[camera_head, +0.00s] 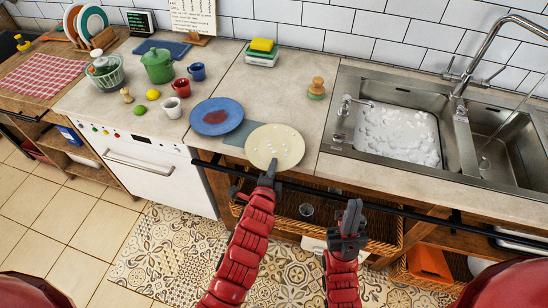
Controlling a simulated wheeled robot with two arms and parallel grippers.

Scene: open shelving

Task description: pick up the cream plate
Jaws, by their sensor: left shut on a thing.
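The cream plate (272,156) is at the counter's front edge, with small pale spots on its face. It overlaps part of a grey mat (236,140). My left gripper (270,172) is shut on the plate's near rim. I cannot tell whether the plate rests on the counter or is slightly above it. My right gripper (352,212) is in front of the counter, to the right and nearer, apart from the plate. Its fingers point up, and their gap is not clear.
A blue plate (222,112) with a reddish stain lies left of the cream plate. A sink (395,140) with suds is at right. A wooden-handled brush (317,88) stands behind. A white mug (172,108) and a red mug (181,88) stand at left. A dark rail (330,188) runs along the counter front.

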